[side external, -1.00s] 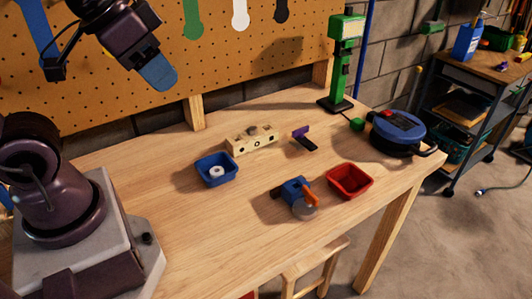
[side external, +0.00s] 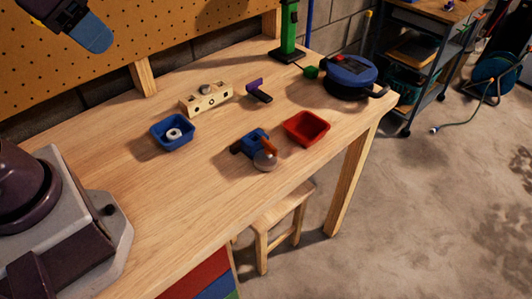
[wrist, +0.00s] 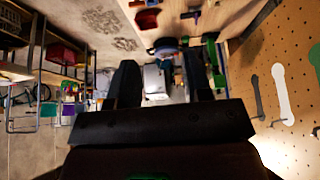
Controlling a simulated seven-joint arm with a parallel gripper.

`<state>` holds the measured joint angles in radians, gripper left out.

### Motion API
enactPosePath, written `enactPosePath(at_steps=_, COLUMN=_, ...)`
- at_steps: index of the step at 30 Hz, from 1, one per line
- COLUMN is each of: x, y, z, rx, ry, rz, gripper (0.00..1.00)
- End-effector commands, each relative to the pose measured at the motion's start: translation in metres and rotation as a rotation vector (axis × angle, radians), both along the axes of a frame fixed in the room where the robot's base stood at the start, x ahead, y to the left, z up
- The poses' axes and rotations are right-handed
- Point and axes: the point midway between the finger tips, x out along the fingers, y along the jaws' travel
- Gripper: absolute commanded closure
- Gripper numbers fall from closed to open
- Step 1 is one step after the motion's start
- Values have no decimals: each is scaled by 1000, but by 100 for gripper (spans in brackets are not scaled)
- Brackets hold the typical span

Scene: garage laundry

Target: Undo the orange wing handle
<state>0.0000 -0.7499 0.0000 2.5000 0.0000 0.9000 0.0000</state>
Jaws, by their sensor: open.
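The orange wing handle (side external: 269,145) is on a small blue tool (side external: 254,139) that lies on the wooden bench, with a dark part at its left and a greyish round disc (side external: 265,161) at its front. The handle's exact angle is too small to tell. My gripper (side external: 91,33) is high at the upper left in the side view, in front of the pegboard and well away from the tool. In the wrist view my gripper (wrist: 163,75) shows two dark fingers apart with nothing held between them.
A red tray (side external: 305,128) is just right of the tool. A blue tray (side external: 172,132) holding a white ring, a wooden block (side external: 205,98) and a purple-and-black item (side external: 259,90) lie farther back. A round blue case (side external: 350,76) and green stand (side external: 289,28) are beyond.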

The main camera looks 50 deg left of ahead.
Motion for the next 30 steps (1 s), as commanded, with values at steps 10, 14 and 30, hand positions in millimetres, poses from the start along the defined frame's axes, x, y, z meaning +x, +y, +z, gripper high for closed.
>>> enactPosePath(at_steps=10, x=0, y=0, z=0, rx=0, ry=0, rz=0, gripper=55)
enactPosePath(at_steps=14, x=1, y=1, z=-3, rx=0, ry=13, rz=6, gripper=65)
enactPosePath(at_steps=30, x=106, y=-24, z=-83, rx=190, ry=438, rz=-372, gripper=65)
